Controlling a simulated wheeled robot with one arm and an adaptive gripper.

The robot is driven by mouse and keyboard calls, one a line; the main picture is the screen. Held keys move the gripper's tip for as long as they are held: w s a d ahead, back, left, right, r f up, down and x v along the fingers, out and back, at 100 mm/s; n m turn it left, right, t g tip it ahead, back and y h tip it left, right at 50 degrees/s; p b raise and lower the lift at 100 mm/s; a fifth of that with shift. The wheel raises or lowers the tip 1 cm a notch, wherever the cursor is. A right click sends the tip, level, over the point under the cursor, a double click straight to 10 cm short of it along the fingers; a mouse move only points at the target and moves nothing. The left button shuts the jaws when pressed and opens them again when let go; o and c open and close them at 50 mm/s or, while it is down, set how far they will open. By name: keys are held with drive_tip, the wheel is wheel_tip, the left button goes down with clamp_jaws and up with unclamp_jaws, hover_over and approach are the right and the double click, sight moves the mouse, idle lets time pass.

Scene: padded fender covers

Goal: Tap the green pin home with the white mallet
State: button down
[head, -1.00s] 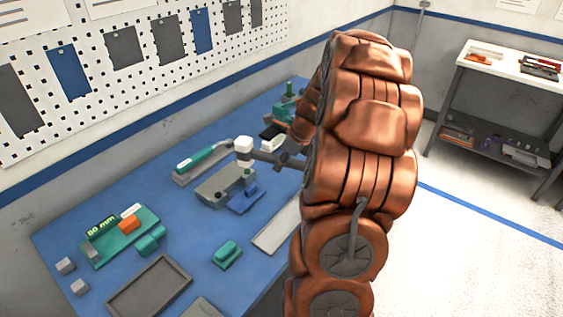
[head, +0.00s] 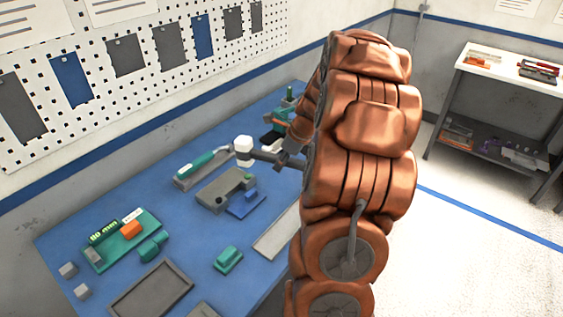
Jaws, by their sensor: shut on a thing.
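The mallet's white head (head: 243,150) is over the back of the grey block (head: 213,194) in the head view. Its dark handle (head: 265,156) runs right to my gripper (head: 287,159), which is shut on it. My copper-coloured arm covers part of the gripper. A small dark green spot, which may be the green pin (head: 249,178), shows at the right end of the grey block, below the mallet head. The head appears apart from it, and I cannot tell how far the pin stands out.
A blue piece (head: 246,204) lies against the block's front. A teal-handled tool (head: 196,163) lies in a tray behind. A teal block (head: 228,259), a grey tray (head: 150,288) and a teal "80 mm" fixture (head: 122,240) are nearer. Blue bench top is clear between them.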

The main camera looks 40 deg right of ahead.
drive_tip(key=shift+r, duration=0.45)
drive_tip(key=shift+r+p, duration=1.05)
drive_tip(key=shift+r, duration=1.35)
